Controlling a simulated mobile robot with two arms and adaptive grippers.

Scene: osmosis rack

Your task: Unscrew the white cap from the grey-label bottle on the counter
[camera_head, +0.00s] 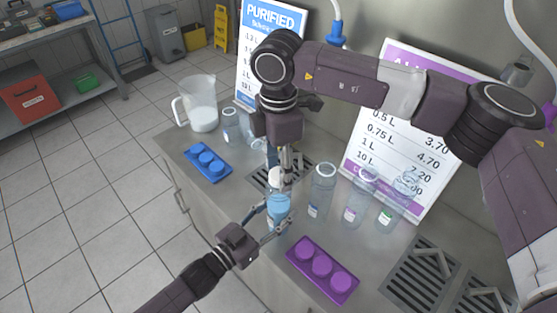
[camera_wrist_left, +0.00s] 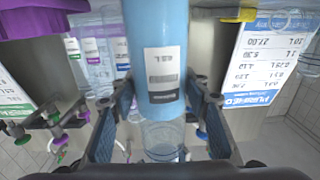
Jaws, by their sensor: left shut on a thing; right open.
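The grey-label bottle (camera_head: 279,207) stands on the counter in the head view, with a blue body. In the left wrist view its blue side shows a label with a grey band (camera_wrist_left: 162,68). My left gripper (camera_head: 271,221) is shut on the bottle's body from the front left. Its fingers also lie on both sides of the bottle in the left wrist view (camera_wrist_left: 162,100). The white cap (camera_head: 276,175) is at the bottle's top. My right gripper (camera_head: 284,165) comes down from above, open, right at the cap; its fingers partly hide the cap, and contact cannot be told.
Clear bottles (camera_head: 321,190) stand to the right, close by. A purple tray of caps (camera_head: 345,295) lies in front, a blue one (camera_head: 192,153) at left. A clear pitcher (camera_head: 201,105) stands at the back left. Price signs (camera_head: 411,130) stand behind. Drain grates (camera_head: 418,279) are at right.

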